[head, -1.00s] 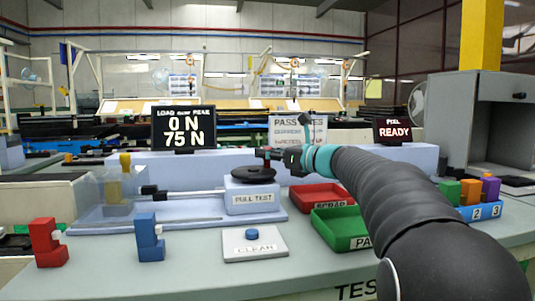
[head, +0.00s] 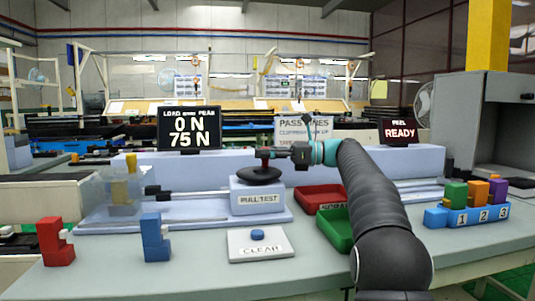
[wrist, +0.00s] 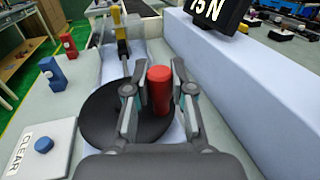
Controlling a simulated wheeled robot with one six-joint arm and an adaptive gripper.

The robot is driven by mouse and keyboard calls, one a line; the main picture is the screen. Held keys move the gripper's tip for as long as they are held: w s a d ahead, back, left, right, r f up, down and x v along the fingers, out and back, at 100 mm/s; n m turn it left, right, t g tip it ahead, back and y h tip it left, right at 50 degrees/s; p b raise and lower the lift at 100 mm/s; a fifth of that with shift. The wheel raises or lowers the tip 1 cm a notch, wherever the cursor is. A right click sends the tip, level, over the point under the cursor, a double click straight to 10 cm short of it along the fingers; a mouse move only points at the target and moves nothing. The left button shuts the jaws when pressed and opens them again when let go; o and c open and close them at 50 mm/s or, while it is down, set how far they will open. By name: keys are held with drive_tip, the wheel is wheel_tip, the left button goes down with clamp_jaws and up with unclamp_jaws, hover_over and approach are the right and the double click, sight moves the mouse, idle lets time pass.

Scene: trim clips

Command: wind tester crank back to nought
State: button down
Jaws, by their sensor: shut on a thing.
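The pull tester (head: 257,198) stands on the bench with a black round crank disc (head: 258,181) on top. In the wrist view the disc (wrist: 97,118) carries an upright red crank knob (wrist: 160,88). My gripper (head: 266,153) is above the disc. In the wrist view its two fingers (wrist: 160,95) are shut on the red knob, one on each side. The tester display (head: 189,128) reads load 0 N over peak 75 N. A yellow clip part (head: 131,163) sits at the left end of the tester rail, behind a clear guard.
A grey CLEAR box with a blue button (head: 257,235) stands in front of the tester. Red (head: 55,242) and blue (head: 154,238) clips stand at left. Red (head: 320,197) and green (head: 335,228) trays lie to the right, beside my arm. A blue numbered rack (head: 468,216) holds coloured clips.

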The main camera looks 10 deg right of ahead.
drive_tip(key=shift+w+a+n+g, duration=0.1)
drive_tip(key=shift+a+n+g, duration=0.1)
drive_tip(key=shift+n+g, duration=0.4)
drive_tip(key=c, duration=1)
unclamp_jaws()
